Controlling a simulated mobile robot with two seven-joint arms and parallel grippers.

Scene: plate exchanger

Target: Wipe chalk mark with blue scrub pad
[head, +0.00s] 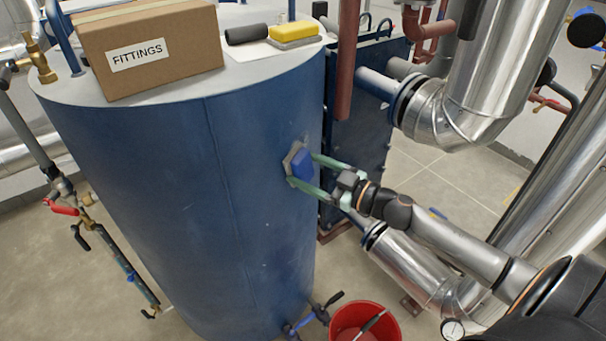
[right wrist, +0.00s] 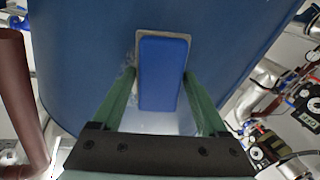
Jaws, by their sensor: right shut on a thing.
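The blue scrub pad (head: 303,164) is at the side of the blue tank (head: 180,190), its grey scrub face turned to the tank wall. My right gripper (head: 301,172) is shut on the pad, with one green finger on each side. In the right wrist view the blue pad (right wrist: 162,75) stands upright between the fingers, and its grey edge looks to be against the wall. A faint whitish chalk smudge (right wrist: 128,77) shows left of the pad; the pad and fingers hide part of the wall there. My left gripper is not in view.
On the tank top are a cardboard box (head: 150,50) labelled FITTINGS, a yellow sponge-like block (head: 266,32) and a dark cylinder (head: 246,35). A red bucket (head: 365,322) stands on the floor. Metal-clad pipes (head: 425,285) run close below my right arm.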

